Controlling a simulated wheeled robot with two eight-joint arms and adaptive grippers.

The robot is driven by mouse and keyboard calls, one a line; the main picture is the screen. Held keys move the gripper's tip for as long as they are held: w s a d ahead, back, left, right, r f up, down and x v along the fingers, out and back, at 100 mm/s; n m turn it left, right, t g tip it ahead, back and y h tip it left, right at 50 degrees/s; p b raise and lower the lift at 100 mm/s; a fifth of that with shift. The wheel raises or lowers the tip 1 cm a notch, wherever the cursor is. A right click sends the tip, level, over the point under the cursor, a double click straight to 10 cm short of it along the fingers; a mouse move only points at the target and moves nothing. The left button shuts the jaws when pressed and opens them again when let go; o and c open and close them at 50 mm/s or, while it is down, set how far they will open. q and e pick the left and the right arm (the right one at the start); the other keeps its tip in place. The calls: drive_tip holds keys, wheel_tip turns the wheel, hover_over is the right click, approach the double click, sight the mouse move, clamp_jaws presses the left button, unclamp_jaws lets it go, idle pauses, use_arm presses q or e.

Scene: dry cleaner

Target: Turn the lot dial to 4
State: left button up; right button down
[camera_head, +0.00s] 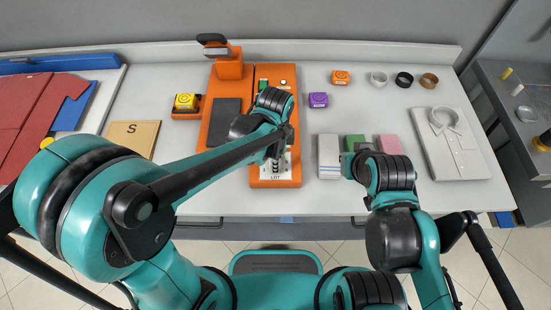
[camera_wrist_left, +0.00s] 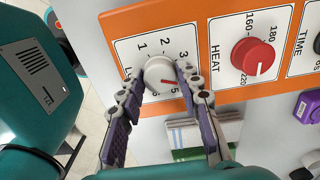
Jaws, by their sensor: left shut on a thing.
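The lot dial (camera_wrist_left: 157,72) is a pale grey knob with a red mark on a white plate, ringed by numbers. My left gripper (camera_wrist_left: 160,92) is shut on the dial, one finger on each side. The red mark points right and slightly down, toward the right finger. In the head view my left gripper (camera_head: 277,150) is over the orange press panel (camera_head: 264,179), hiding the dial. My right gripper (camera_head: 357,152) is near the folded cloths, fingers unclear.
A red HEAT dial (camera_wrist_left: 252,57) and a partly seen TIME dial (camera_wrist_left: 317,42) sit beside the lot dial. Folded striped cloth (camera_head: 328,160), a pink cloth (camera_head: 390,144) and a folded shirt (camera_head: 453,150) lie to the right. A purple block (camera_head: 317,100) stands behind.

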use_arm(q)
drive_tip(key=o, duration=1.2)
drive_tip(key=shift+c, duration=0.2)
wheel_tip(320, 180, up, 12)
